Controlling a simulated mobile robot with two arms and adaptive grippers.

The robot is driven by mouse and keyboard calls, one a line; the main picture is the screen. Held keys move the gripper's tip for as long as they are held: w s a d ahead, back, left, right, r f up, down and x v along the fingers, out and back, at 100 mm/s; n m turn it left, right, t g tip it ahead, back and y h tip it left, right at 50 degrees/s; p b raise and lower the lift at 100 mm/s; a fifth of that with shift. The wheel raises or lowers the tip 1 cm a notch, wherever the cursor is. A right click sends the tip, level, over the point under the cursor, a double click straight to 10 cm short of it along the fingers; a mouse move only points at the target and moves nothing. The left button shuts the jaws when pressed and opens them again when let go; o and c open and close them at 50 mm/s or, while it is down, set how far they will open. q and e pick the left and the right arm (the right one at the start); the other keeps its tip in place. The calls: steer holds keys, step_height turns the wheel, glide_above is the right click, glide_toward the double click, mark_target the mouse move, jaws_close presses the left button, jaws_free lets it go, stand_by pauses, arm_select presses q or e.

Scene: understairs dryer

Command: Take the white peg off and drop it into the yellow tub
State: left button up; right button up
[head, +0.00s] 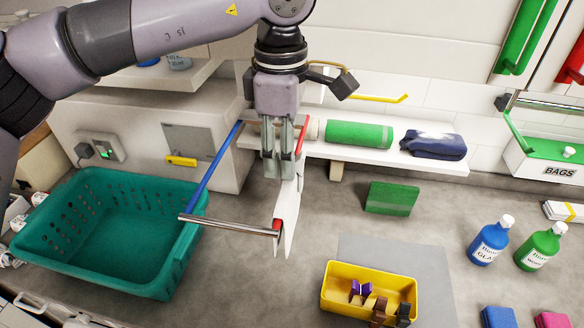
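My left gripper (284,168) points down over the airer, its grey fingers close together at the upper end of a long, narrow white piece (290,222). This piece hangs at the right end of the metal rail (225,226), with red showing beside it. I cannot tell whether it is the white peg or a cloth, nor whether the fingers hold it. No separate white peg can be made out. The yellow tub (342,306) stands on the worktop, lower right of the gripper, with purple and brown pegs (362,290) at it. My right gripper is out of view.
A blue airer arm (213,170) runs to the rail's left end. A green basket (75,268) stands left. A shelf behind holds a green roll (358,135) and a navy cloth (434,144). A green block (391,198) and two bottles (490,243) stand right.

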arm_select(q)
steer(key=shift+c, duration=0.5)
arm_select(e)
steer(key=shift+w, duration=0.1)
arm_select(q)
steer(key=c, duration=0.7)
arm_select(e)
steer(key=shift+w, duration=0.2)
arm_select(q)
steer(key=shift+c, duration=0.2)
steer(key=shift+r, duration=0.6)
step_height(320, 180, up, 19)
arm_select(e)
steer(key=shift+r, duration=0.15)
arm_select(q)
steer(key=shift+f, duration=0.1)
